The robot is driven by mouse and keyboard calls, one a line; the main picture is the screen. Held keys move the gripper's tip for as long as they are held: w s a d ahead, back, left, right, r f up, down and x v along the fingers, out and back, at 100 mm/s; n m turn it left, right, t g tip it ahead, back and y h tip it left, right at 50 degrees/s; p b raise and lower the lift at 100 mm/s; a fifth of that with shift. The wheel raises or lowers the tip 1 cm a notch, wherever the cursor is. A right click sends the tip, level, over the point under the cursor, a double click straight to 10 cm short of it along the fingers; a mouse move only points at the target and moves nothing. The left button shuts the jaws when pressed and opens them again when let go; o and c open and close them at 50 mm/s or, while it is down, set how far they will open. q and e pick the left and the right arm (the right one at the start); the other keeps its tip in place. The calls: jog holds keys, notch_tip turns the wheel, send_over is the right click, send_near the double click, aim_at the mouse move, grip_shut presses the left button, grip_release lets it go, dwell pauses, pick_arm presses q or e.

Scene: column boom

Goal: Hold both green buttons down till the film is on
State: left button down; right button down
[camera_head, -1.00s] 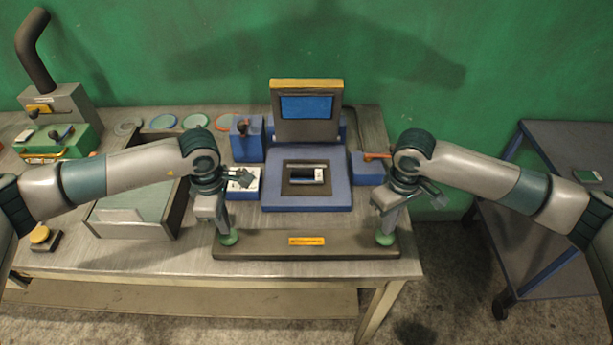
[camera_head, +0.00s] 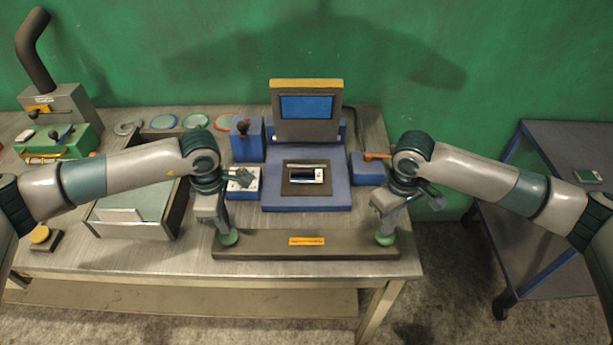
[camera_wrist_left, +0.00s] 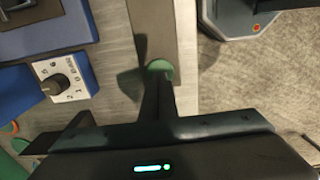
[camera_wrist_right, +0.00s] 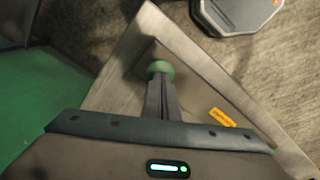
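Two green buttons sit at the ends of a dark bar at the table's front: the left button (camera_head: 228,239) and the right button (camera_head: 385,239). My left gripper (camera_head: 225,229) points down with its fingers together, its tips on the left button. My right gripper (camera_head: 387,230) does the same on the right button. The wrist views show the left button (camera_wrist_left: 160,68) and right button (camera_wrist_right: 160,68) partly covered by closed fingers. How far they are pressed cannot be told. A small device (camera_head: 307,175) lies on the blue machine's dark pad; whether film covers it cannot be told.
The blue machine (camera_head: 307,197) has an upright screen (camera_head: 306,107) behind the bar. A dial box (camera_head: 243,184) stands to its left, near my left wrist. An open tray (camera_head: 135,215) and a yellow button (camera_head: 40,235) are further left. A blue-framed cart (camera_head: 565,145) stands right.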

jog(key=shift+f, duration=1.15)
pick_arm(q)
jog(key=shift+f, duration=0.35)
